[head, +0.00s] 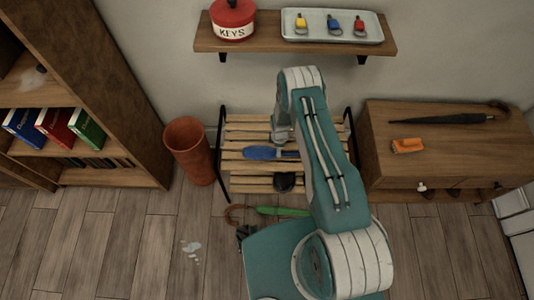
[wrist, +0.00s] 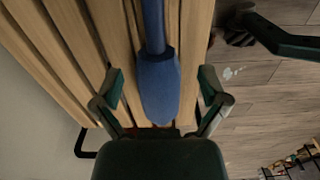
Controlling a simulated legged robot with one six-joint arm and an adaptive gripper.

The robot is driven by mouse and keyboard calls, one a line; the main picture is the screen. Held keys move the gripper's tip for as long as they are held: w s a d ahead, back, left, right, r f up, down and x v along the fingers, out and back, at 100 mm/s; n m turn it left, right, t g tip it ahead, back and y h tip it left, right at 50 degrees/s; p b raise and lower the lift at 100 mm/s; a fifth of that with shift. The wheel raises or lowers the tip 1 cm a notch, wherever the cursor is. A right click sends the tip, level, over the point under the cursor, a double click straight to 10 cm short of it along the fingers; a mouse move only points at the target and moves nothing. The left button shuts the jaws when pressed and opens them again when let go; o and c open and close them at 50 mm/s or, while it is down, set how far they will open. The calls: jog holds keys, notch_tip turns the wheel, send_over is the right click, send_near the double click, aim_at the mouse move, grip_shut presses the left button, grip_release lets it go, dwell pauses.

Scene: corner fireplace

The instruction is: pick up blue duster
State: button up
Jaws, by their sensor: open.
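The blue duster (head: 260,153) lies on the slatted wooden bench (head: 247,127) in the head view. In the wrist view the blue duster (wrist: 158,88) runs down the middle, its narrow part at the top and its wide rounded end between my fingers. My gripper (wrist: 160,76) is open, with one finger on each side of the wide end and a visible gap on both sides. The fingers do not touch it. How high they are above it is hard to tell. In the head view my arm covers part of the bench, and I cannot make out the fingers clearly.
A brown bin (head: 190,150) stands left of the bench. A wooden cabinet (head: 430,160) with an umbrella (head: 450,119) and an orange brush (head: 407,145) is at the right. A wall shelf (head: 265,43) hangs above. A green umbrella-like object (head: 283,211) lies below the bench front.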

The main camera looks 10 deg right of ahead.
jog(key=shift+w+a+f, duration=0.1)
jog(key=shift+w+f, duration=0.05)
jog(key=shift+f, duration=1.2)
jog(key=shift+w+f, duration=0.15)
jog(key=shift+f, duration=1.15)
jog(key=shift+c, duration=0.4)
jog(key=c, duration=1.2)
